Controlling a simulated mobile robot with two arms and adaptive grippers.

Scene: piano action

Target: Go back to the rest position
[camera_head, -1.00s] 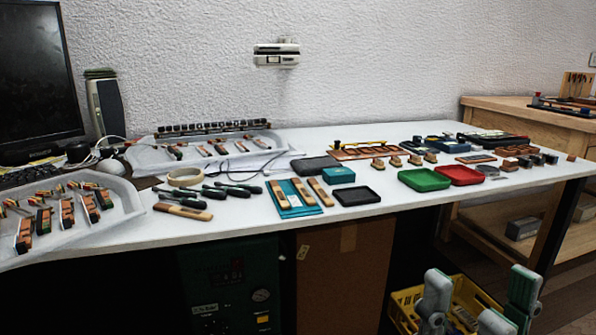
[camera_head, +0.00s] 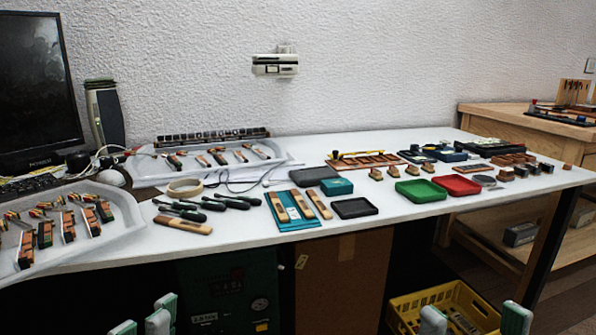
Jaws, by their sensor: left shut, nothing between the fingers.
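My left gripper (camera_head: 160,316) shows at the bottom left edge, below the table front. It is shut with nothing in it, and most of it is cut off by the frame. Tips of my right gripper (camera_head: 474,320) show at the bottom right, in front of the yellow crate.
The white table carries a grey tray (camera_head: 130,217) of piano parts, screwdrivers (camera_head: 215,202), a green tray (camera_head: 420,190), a red tray (camera_head: 455,184) and a black tray (camera_head: 354,207). A yellow crate (camera_head: 400,306) stands below at right. A wooden bench (camera_head: 490,119) stands at far right.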

